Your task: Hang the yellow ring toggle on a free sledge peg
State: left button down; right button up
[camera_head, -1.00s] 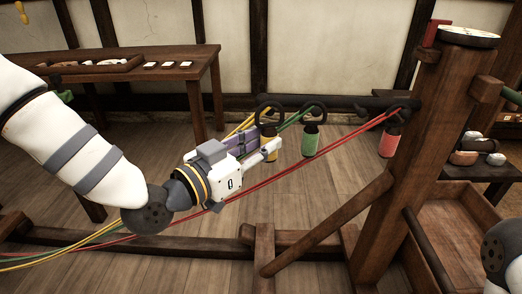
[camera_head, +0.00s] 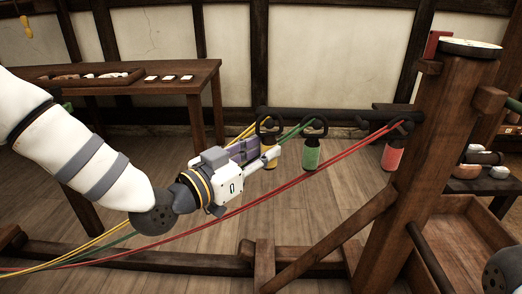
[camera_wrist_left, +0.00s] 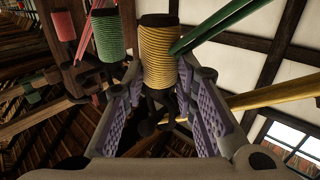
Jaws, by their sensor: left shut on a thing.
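The yellow ring toggle (camera_head: 270,162) has a cord-wound yellow body and a black ring on top. My left gripper (camera_head: 262,156) is shut on it, close by the dark sledge bar (camera_head: 342,116). In the left wrist view, the yellow toggle (camera_wrist_left: 160,55) stands at the ends of the lilac fingers (camera_wrist_left: 165,88), with black ring parts between them. The fingers partly hide it in the head view, and I cannot tell whether its ring touches the bar. The green toggle (camera_head: 311,155) and red toggle (camera_head: 392,157) hang to the right of it. My right gripper is out of view.
Red ropes (camera_head: 300,180) run diagonally from the red toggle past below my left gripper. A wooden post (camera_head: 435,140) and slanted brace (camera_head: 335,240) stand to the right. A bench (camera_head: 150,83) with a tray stands behind left.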

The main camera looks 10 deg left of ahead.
pick_arm(q)
jog(key=c, duration=1.2)
grip_release()
jog(key=v, duration=1.2)
jog(key=s+f+n+g+y+p, duration=0.15)
jog(key=s+f+g, duration=0.3)
jog(key=f, duration=0.45)
jog(key=s+f+n+g+y+p, duration=0.15)
jog(key=s+f+g, duration=0.35)
jog(key=f, duration=0.5)
jog(key=s+a+f+n+g+y, duration=0.1)
jog(key=s+f+g+y, duration=0.1)
jog(key=s, duration=0.7)
jog(key=s+a+f+n+g+y, duration=0.1)
jog(key=s+a+f+g+y, duration=0.1)
jog(key=s+f, duration=0.3)
jog(key=s+a+f+n+g+y+p, duration=0.1)
jog(key=s+a+f+g+y, duration=0.1)
jog(key=s, duration=1.2)
jog(key=shift+s+f+g, duration=0.1)
jog(key=shift+f+g, duration=0.6)
jog(key=shift+g, duration=0.55)
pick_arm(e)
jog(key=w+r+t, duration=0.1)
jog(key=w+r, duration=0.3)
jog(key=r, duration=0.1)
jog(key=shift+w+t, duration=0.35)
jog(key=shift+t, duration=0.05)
